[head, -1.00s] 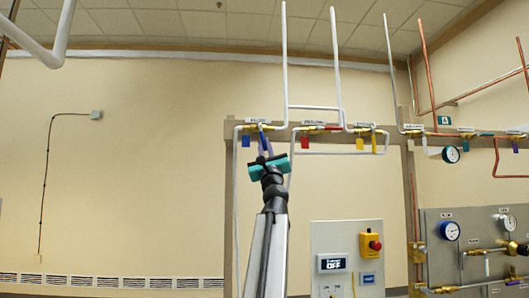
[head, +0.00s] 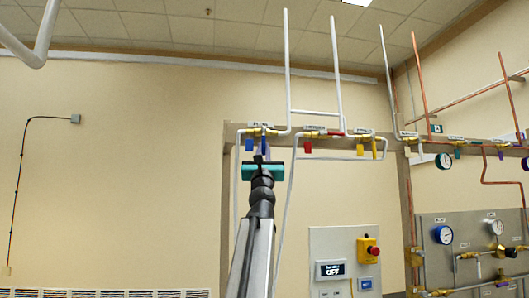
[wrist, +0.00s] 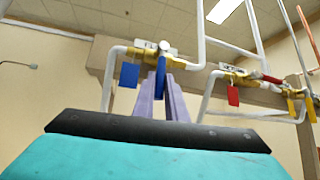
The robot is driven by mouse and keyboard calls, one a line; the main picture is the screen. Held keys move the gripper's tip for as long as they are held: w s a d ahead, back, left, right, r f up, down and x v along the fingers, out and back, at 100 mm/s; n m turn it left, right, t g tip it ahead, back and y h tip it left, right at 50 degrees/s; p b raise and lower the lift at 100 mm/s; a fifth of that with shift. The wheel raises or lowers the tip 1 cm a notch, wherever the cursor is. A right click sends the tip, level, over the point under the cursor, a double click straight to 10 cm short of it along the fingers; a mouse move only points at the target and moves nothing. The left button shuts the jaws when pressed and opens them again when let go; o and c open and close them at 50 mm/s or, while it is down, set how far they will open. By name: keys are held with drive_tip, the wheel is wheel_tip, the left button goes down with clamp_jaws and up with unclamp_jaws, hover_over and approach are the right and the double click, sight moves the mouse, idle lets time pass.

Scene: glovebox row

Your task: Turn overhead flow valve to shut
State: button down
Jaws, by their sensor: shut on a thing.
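A brass valve (head: 262,131) with a blue lever handle (head: 263,146) sits at the left of the overhead pipe row, under a small white label too blurred to read. A blue tag (head: 249,145) hangs just left of the lever. In the wrist view the lever (wrist: 161,75) hangs down, across the pipe's run, between two purple fingers. My gripper (wrist: 161,98), with its teal body, is shut on this lever from below. In the head view the fingers are mostly hidden behind the teal body.
White pipes (head: 287,70) rise beside the valve. A control panel (head: 345,258) with a red button stands below right. The left wall is open.

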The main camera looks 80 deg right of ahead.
drive_tip(key=shift+f, duration=0.15)
drive_tip(key=c, duration=1.8)
unclamp_jaws()
drive_tip(key=shift+w, duration=0.1)
drive_tip(key=shift+a, duration=0.1)
drive_tip(key=b+v, duration=0.1)
drive_tip(key=v, duration=1.2)
drive_tip(key=shift+s+a+f, duration=0.2)
drive_tip(key=shift+f, duration=0.05)
